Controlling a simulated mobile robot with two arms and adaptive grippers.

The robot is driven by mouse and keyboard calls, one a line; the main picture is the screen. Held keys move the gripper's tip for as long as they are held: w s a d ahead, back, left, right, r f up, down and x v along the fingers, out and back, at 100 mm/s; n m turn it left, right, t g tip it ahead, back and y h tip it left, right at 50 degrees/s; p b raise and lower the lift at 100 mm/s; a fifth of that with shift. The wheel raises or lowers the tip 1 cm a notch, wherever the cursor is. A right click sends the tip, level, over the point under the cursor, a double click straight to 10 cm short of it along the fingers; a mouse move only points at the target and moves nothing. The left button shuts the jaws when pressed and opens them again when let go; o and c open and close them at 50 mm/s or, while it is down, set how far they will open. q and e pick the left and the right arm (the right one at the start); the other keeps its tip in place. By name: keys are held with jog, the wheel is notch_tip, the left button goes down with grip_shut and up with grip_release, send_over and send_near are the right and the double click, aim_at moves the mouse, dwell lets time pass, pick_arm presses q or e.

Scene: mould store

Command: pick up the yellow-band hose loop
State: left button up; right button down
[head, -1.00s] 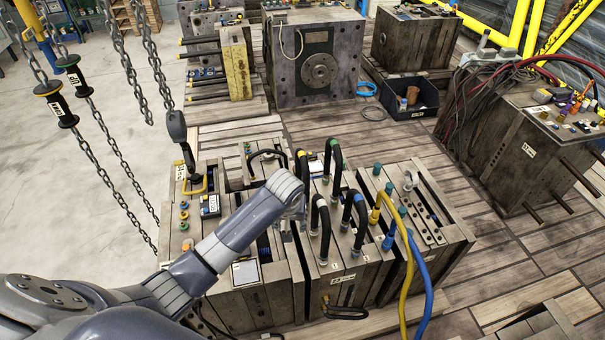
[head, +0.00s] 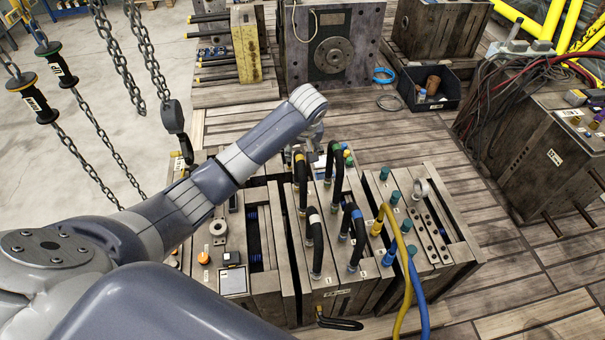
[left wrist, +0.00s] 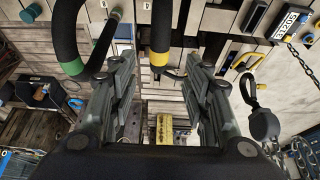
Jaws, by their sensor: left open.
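The yellow-band hose loop (head: 301,184) is a black hose arch standing upright on the mould block, with a yellow band near its top. My left gripper (head: 312,138) is just behind its top, partly hidden by my wrist. In the left wrist view the open jaws (left wrist: 159,70) sit either side of the yellow band (left wrist: 159,57), with nothing gripped; whether the hose is fully between the fingertips in depth I cannot tell. The green-band loop (head: 338,172) stands close to its right; it also shows beside the left finger (left wrist: 68,35). My right gripper is not in view.
A white-band loop (head: 316,245) and a blue-band loop (head: 359,240) stand nearer. Yellow (head: 407,275) and blue (head: 422,310) hoses hang over the block's front right. Chains (head: 100,165) hang at left. A black bin (head: 430,88) stands behind on the planks.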

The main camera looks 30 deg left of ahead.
aim_at(300, 159)
pick_arm(q)
jog(key=shift+x, duration=0.8)
jog(key=shift+f, duration=0.35)
jog(key=x, duration=0.4)
jog(key=shift+s+d+f+p, duration=0.15)
jog(key=shift+f+p, duration=0.05)
jog(key=shift+p, duration=0.2)
jog(key=shift+f, duration=0.4)
jog(key=shift+c, duration=1.4)
grip_shut()
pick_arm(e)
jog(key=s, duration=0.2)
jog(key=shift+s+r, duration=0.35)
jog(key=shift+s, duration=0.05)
